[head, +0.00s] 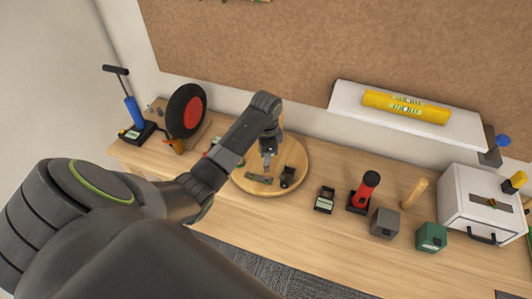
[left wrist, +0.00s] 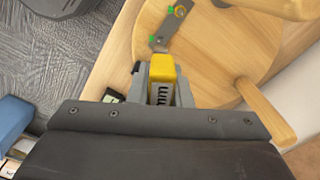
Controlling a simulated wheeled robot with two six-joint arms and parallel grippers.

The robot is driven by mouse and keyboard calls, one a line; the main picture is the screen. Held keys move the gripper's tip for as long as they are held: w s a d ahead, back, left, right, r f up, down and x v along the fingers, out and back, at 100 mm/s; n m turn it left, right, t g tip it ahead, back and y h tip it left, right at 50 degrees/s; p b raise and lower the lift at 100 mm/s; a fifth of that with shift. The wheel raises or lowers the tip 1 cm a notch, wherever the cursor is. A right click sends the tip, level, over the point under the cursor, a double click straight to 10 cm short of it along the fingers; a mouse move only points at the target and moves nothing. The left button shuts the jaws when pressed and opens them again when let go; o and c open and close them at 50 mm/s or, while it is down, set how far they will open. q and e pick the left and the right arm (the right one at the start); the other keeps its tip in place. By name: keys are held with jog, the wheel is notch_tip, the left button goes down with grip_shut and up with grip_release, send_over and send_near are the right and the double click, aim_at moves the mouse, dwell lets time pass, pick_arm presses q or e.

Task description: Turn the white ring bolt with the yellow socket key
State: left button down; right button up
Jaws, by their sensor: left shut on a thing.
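My left gripper (head: 268,146) points down over the round wooden board (head: 297,157) on the bench. In the left wrist view its fingers (left wrist: 162,94) are shut on a yellow block-like handle with dark ridges (left wrist: 162,67), which looks like the yellow socket key. The key's lower end is hidden. A grey metal strip (left wrist: 176,29) with green marks and a yellow ring lies on the board just beyond the key. I cannot make out a white ring bolt in either view. My right gripper is not in view.
A dark part (head: 287,177) and a grey plate (head: 258,179) lie on the board. A black wheel with a red hub (head: 192,113) stands left. A red-topped tool (head: 366,186), grey block (head: 384,223), green block (head: 431,237) and white cabinet (head: 475,198) stand right.

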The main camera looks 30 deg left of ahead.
pick_arm(q)
jog(key=shift+w+f, duration=0.25)
jog(key=shift+f, duration=0.25)
jog(key=shift+s+f+b, duration=0.3)
jog(key=shift+f+b, duration=0.05)
jog(key=shift+f, duration=0.15)
jog(key=shift+w+f+b, duration=0.2)
jog(key=shift+f+b, duration=0.1)
jog(key=shift+f, duration=0.65)
jog(key=shift+s+f, duration=0.1)
jog(key=shift+f, duration=0.65)
jog(key=shift+p, duration=0.4)
jog(key=shift+n+p, duration=0.4)
jog(key=shift+n, duration=0.1)
jog(key=n, duration=0.3)
jog(key=shift+f, duration=0.15)
jog(key=n, duration=0.4)
jog(key=shift+n, duration=0.3)
jog(key=n, duration=0.6)
jog(key=shift+n, duration=0.4)
jog(key=n, duration=0.6)
